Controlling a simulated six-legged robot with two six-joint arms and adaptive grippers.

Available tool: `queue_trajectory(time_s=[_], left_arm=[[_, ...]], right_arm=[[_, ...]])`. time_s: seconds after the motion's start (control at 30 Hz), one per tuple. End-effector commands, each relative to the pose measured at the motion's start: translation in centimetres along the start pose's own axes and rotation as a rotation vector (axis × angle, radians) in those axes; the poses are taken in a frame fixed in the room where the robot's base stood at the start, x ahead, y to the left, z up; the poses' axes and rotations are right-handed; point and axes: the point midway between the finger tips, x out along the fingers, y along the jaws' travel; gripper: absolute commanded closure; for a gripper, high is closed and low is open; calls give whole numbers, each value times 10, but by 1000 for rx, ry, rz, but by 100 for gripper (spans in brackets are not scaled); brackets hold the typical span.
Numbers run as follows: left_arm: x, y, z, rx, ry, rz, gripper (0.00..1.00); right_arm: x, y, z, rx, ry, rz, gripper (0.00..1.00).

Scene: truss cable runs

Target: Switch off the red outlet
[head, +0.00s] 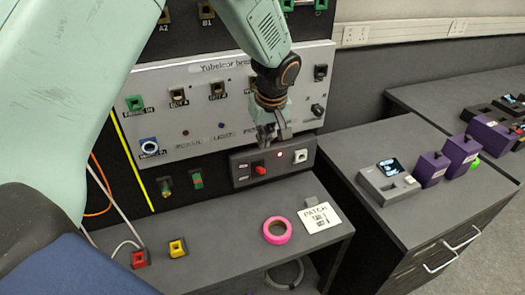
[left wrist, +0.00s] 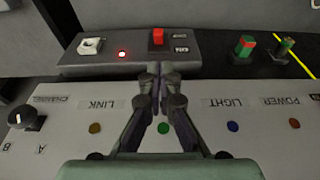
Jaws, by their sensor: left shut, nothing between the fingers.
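A dark outlet box (head: 240,180) on the front of the bench has a red switch (head: 261,169), a lit red lamp (head: 280,154) and a pale socket (head: 300,156). In the left wrist view the box appears upside down, with the red switch (left wrist: 157,37) beside ON and OFF labels and the lamp (left wrist: 122,55) glowing. My left gripper (head: 270,138) is just above the box in the head view. Its fingertips (left wrist: 154,72) are together and empty, close to the switch in the wrist view; contact cannot be told. My right gripper is not in view.
A grey panel (head: 190,125) above the box carries sockets, coloured buttons and a knob (left wrist: 27,117). Pink tape (head: 277,230) and a patch card (head: 319,217) lie on the shelf below. Purple boxes (head: 432,167) stand right.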

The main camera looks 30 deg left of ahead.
Motion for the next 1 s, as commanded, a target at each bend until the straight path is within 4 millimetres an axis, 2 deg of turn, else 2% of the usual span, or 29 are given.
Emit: queue_trajectory(time_s=[0.3,0.5,0.7,1.0], left_arm=[[54,0,-1,1,-4,-3,100],[82,2,-2,0,-2,-1,100],[95,3,-3,0,-1,0,100],[96,3,-3,0,-1,1,100]], right_arm=[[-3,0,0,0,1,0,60],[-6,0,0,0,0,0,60],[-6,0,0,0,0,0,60],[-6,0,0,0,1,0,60]])
